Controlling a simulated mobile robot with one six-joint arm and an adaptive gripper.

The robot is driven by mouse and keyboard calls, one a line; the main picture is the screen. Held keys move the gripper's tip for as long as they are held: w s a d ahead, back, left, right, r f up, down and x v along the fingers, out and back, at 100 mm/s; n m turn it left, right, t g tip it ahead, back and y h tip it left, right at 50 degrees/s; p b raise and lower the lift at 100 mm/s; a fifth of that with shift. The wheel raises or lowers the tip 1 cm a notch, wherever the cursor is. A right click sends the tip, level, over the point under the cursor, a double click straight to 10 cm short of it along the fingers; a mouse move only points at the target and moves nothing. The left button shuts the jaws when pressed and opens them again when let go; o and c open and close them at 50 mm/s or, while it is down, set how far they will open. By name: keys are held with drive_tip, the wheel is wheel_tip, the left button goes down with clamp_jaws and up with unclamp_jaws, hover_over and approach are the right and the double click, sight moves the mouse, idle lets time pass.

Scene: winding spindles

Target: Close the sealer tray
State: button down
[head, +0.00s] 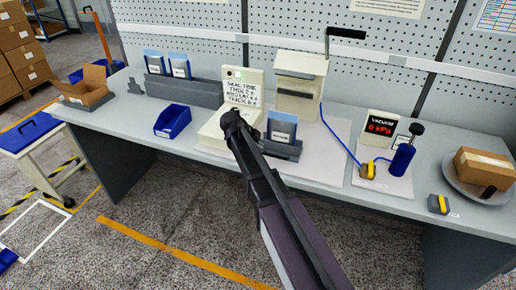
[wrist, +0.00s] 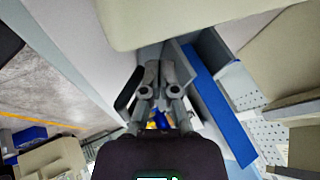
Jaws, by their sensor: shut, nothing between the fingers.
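The sealer (head: 300,82) is a beige box with a black-handled lever, at the back of a pale mat. A dark grey tray (head: 285,153) with an upright blue-and-white pouch (head: 281,128) sticks out in front of it, which appears to be the sealer tray. The pouch seems to show as a blue slab in the wrist view (wrist: 218,108). My gripper (head: 233,118) is shut and empty, left of the tray, over the beige base of the settings panel (head: 242,88). In the wrist view its fingers (wrist: 152,72) are together. My arm hides part of the tray's left side.
A blue bin (head: 172,121) and a grey rack with pouches (head: 183,90) stand to the left. A blue hose (head: 340,140) runs right to the vacuum gauge (head: 382,126) and blue cylinder (head: 402,160). A carton (head: 485,166) lies far right. The bench front is mostly clear.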

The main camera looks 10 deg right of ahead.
idle(0.4)
drive_tip(key=w+d, duration=0.2)
drive_tip(key=w, duration=0.3)
drive_tip(key=w+d, duration=0.2)
drive_tip(key=w, duration=0.2)
drive_tip(key=w+d, duration=0.3)
drive_tip(key=w, duration=0.2)
drive_tip(key=shift+w+d, duration=0.1)
drive_tip(key=shift+w, duration=0.25)
drive_tip(key=shift+w+d, duration=0.35)
drive_tip(key=shift+w, duration=0.25)
drive_tip(key=shift+r, duration=0.1)
drive_tip(key=shift+s+a, duration=0.1)
drive_tip(key=shift+s, duration=0.35)
drive_tip(key=s, duration=0.1)
drive_tip(key=s+a, duration=0.1)
drive_tip(key=s, duration=0.1)
drive_tip(key=shift+a, duration=0.25)
drive_tip(key=shift+p+v, duration=1)
drive_tip(key=shift+v, duration=0.1)
drive_tip(key=p+v, duration=0.6)
drive_tip(key=v, duration=0.1)
drive_tip(key=shift+a+r, duration=0.25)
drive_tip(key=shift+r, duration=0.05)
